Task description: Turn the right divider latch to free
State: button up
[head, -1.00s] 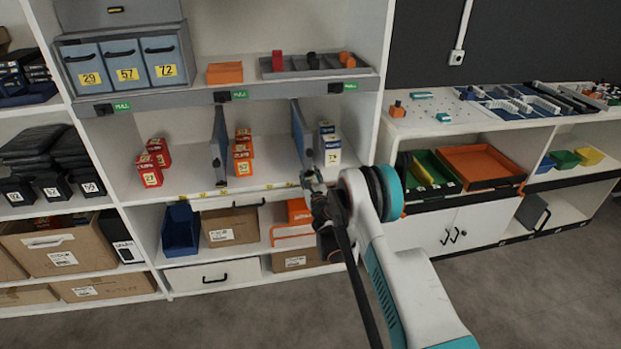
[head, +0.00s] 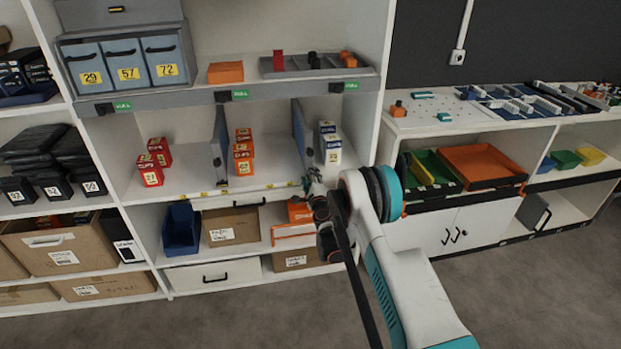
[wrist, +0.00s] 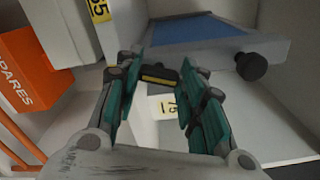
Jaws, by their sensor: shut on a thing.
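The right divider (head: 302,133) is a blue upright panel in the middle bay of the shelf. In the wrist view its blue face (wrist: 197,30) has a grey edge and a black round knob (wrist: 252,66). My gripper (head: 312,184) is at the shelf's front edge, below the divider's front end. In the wrist view its teal fingers are closed on a small black latch with a yellow strip (wrist: 158,74). In the head view my gripper hides this latch, and I cannot read its setting.
Blue-and-white boxes (head: 328,143) stand just right of the right divider. An orange box (wrist: 28,70) marked SPARES is at left in the wrist view. The floor (head: 250,315) in front is clear.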

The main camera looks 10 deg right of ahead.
jog(key=shift+f+n, duration=0.1)
jog(key=shift+n, duration=2.1)
jog(key=shift+s, duration=0.1)
jog(key=o, duration=1.1)
jog(key=s, duration=0.7)
jog(key=shift+s, duration=0.2)
